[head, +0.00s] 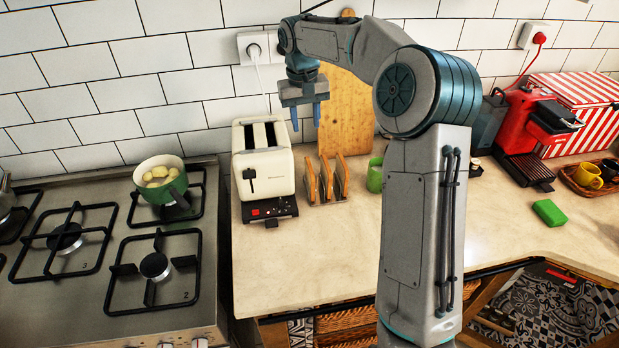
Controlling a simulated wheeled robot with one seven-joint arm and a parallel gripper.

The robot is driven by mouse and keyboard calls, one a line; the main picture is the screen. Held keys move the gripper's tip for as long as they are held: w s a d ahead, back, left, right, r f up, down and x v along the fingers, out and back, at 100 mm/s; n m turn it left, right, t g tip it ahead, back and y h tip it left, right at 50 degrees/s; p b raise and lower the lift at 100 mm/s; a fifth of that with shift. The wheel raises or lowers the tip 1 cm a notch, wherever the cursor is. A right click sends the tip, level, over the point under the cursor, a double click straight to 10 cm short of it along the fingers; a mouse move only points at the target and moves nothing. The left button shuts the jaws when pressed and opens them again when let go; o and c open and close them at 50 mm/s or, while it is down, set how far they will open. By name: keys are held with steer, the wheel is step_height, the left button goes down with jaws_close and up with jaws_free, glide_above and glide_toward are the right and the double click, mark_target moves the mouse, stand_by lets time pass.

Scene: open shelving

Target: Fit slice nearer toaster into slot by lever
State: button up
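A cream toaster (264,170) stands upright on the counter, with two dark slots on top and a black lever on its front-left face. Slices of bread (326,178) stand upright in a small rack just right of the toaster. The slice nearer the toaster (311,181) is the leftmost one. My gripper (306,117) hangs above and behind the rack, right of the toaster's top, fingers pointing down. Its two fingers are apart with nothing visible between them. It touches neither the toaster nor the bread.
A wooden board (346,110) leans on the tiled wall behind the rack. A green mug (375,176) stands right of the rack, partly hidden by my arm. A stove with a green pot (162,184) is at left. A red coffee machine (533,125) and green sponge (549,212) are at right.

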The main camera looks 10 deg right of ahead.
steer(key=w+d+f, duration=0.1)
steer(key=w+f, duration=0.1)
steer(key=w, duration=0.1)
steer(key=p, duration=0.1)
glide_above(310, 165)
steer(key=shift+m+y, duration=0.3)
steer(key=shift+y, duration=0.1)
step_height(310, 165, down, 8)
steer(key=shift+f, duration=0.2)
steer(key=shift+w+f+p, duration=0.1)
steer(key=shift+f+p, duration=0.9)
steer(key=shift+f, duration=1.7)
jaws_close()
